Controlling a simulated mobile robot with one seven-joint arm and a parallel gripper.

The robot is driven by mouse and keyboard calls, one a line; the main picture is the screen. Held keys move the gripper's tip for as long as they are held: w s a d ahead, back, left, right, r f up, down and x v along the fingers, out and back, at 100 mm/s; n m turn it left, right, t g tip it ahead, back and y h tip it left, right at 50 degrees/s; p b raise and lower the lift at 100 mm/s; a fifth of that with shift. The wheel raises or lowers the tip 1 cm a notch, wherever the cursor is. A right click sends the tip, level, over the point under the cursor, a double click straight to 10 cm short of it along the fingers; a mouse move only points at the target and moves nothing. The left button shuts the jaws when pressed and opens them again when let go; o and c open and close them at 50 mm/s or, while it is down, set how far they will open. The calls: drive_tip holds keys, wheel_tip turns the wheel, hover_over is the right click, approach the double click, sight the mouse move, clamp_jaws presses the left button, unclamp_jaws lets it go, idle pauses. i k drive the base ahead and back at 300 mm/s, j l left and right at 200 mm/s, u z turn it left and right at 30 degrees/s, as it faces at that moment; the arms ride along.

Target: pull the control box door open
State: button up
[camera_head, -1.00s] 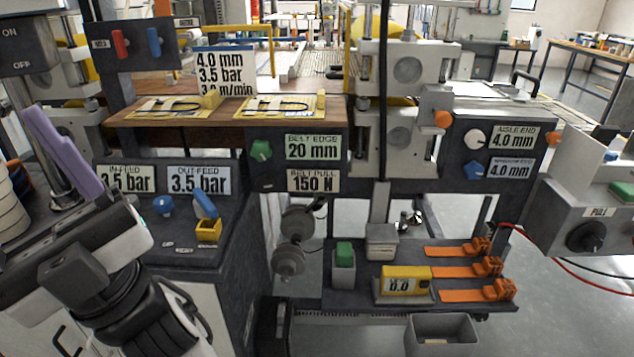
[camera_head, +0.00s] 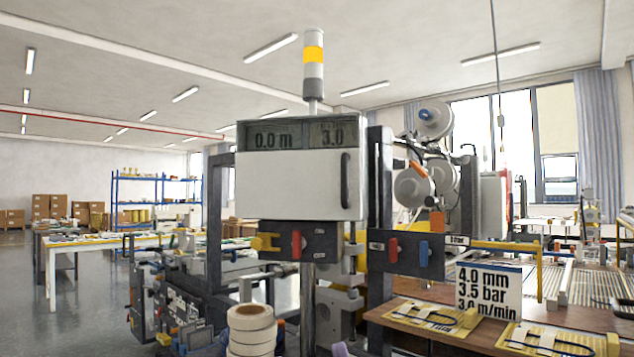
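The control box (camera_head: 274,128) stands in the middle of the head view, with a dark display strip reading "0.0 m" and "3.0" along its top. Its white door (camera_head: 290,184) lies flat and closed against the front. A dark vertical handle (camera_head: 346,181) is on the door's right side. A small purple tip (camera_head: 339,349) shows at the bottom edge and looks like part of my gripper, well below the door. The rest of my gripper is out of the picture, so its opening does not show.
A signal tower (camera_head: 313,67) with a lit yellow band rises above the box. Below are a panel with red and yellow knobs (camera_head: 297,243) and a stack of white rolls (camera_head: 251,330). Space before the door looks clear.

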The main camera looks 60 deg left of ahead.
sight(306, 184)
drive_tip(key=u, duration=1.7)
